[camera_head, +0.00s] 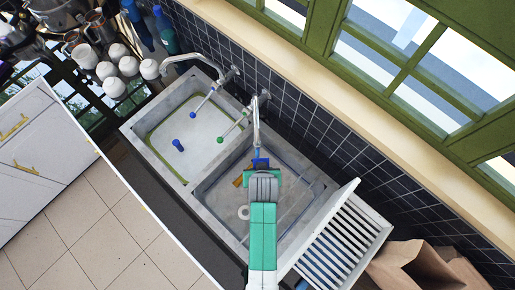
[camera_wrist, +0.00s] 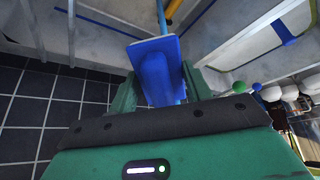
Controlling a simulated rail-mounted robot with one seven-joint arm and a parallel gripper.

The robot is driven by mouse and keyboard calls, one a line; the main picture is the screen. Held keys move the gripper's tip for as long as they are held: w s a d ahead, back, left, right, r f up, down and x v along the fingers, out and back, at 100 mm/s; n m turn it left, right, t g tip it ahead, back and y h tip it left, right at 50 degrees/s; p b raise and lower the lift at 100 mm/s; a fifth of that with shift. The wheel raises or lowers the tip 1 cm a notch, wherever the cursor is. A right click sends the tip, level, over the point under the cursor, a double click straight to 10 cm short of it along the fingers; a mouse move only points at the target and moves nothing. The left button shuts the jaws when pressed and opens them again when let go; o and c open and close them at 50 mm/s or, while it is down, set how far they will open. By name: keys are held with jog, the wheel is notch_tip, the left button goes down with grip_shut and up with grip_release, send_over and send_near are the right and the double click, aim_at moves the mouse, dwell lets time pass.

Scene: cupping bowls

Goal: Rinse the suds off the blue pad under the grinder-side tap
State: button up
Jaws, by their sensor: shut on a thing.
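My gripper (camera_head: 262,172) is over the right sink basin (camera_head: 210,188), below the spout of the right tap (camera_head: 257,125). In the wrist view its two green fingers (camera_wrist: 158,95) are shut on the blue pad (camera_wrist: 156,70). The pad also shows as a small blue patch in the head view (camera_head: 260,161). A thin light-blue column (camera_wrist: 162,18) meets the pad's far edge; I cannot tell if it is running water. No white suds show on the pad's visible face; its other side is hidden. The frames do not show which tap is grinder-side.
The left basin (camera_head: 150,135) holds whitish liquid and a blue knob-like thing (camera_head: 178,146). Rods with blue (camera_head: 193,115) and green (camera_head: 220,140) tips extend near the taps. A white slatted rack (camera_head: 345,240) stands at the right. White cups (camera_head: 117,52) are at upper left.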

jog(key=shift+s+p, duration=1.1)
jog(key=shift+s, duration=1.15)
jog(key=s+r+p, duration=0.4)
jog(key=s, duration=0.1)
jog(key=shift+a, duration=0.1)
jog(key=w+a+r, duration=0.1)
jog(key=w+r, duration=0.3)
jog(key=r, duration=0.4)
jog(key=w+a+r, duration=0.1)
jog(key=w+r, duration=0.3)
jog(key=r, duration=0.5)
jog(key=shift+w, duration=0.35)
